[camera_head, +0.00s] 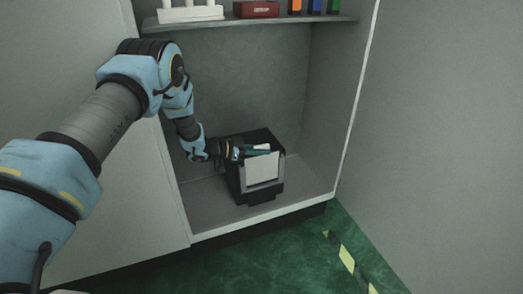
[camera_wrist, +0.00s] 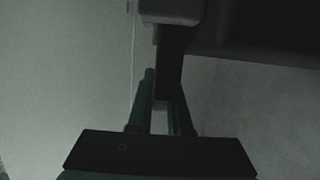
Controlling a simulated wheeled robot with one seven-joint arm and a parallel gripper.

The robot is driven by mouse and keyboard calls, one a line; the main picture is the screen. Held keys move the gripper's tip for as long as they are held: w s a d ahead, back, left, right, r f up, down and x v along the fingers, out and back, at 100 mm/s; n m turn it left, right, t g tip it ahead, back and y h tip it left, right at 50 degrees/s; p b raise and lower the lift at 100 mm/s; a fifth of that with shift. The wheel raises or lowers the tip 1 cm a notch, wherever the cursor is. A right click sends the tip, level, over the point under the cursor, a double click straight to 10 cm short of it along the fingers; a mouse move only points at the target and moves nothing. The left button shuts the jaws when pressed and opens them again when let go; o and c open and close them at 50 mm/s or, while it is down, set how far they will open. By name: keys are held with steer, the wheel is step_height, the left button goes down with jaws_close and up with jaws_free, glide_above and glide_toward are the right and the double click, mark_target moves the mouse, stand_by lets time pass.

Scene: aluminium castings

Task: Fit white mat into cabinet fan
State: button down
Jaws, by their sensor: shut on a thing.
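The cabinet fan (camera_head: 235,181) is a black box-shaped unit on the cabinet floor, with an open dark frame at its front. The white mat (camera_head: 262,170) is a pale flat sheet standing upright within the front frame. Whether it is fully seated I cannot tell. My gripper (camera_head: 258,152) reaches in from the left at the fan's top and is shut on the mat's upper part. One finger crosses in front of the mat. In the dark wrist view, a pale strip of the mat (camera_wrist: 160,118) shows between the fingers, and the dark fan lies just beyond.
The fan stands inside an open cabinet with a bare floor (camera_head: 212,205) to its left and front. A shelf (camera_head: 240,22) above carries a white item, a red box (camera_head: 256,9) and several coloured bins. The cabinet's right wall (camera_head: 333,95) is close to the fan.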

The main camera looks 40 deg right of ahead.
steer(key=shift+f, duration=0.3)
steer(key=c, duration=0.8)
jaws_free()
steer(key=shift+o, duration=0.2)
step_height(320, 180, up, 10)
steer(key=shift+r+p, duration=0.1)
steer(key=shift+p, duration=0.5)
